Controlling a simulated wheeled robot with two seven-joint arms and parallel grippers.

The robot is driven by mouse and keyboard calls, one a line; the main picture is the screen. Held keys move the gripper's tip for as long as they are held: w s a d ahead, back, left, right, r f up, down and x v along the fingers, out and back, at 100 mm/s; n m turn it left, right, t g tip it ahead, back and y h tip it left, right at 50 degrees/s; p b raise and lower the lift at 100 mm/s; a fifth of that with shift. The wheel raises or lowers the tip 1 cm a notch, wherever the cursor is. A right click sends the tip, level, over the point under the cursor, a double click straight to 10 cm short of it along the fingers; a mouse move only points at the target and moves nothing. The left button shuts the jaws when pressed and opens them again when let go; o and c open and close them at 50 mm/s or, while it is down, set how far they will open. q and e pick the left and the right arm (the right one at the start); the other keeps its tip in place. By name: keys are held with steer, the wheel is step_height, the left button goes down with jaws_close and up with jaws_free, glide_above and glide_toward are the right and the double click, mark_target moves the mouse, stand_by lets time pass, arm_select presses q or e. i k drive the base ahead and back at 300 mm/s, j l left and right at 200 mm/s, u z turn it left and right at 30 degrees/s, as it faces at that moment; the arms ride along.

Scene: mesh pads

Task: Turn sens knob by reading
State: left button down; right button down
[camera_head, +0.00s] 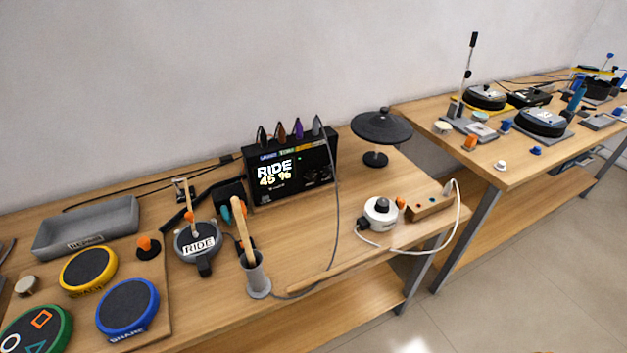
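A black drum module (292,172) stands at the back of the near table. Its screen (275,173) reads "RIDE" and "45 %". Dark controls on the right half of its front are too small to tell apart. A white round device with a black knob on top (382,205) sits at the right of the table. An orange knob on a black base (149,247) stands at the left. No readable label shows which knob is the sens knob.
A pad labelled "RIDE" (199,243) and a grey cup with sticks (257,275) stand before the module. Yellow, blue and green pads lie left, beside a grey tray (86,228). A black cymbal (382,127) stands right. Cables cross the table. A second table (505,175) holds more devices.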

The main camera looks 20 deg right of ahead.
mark_target(311, 175)
steer(key=l+u, duration=0.35)
steer(key=l, duration=1.6)
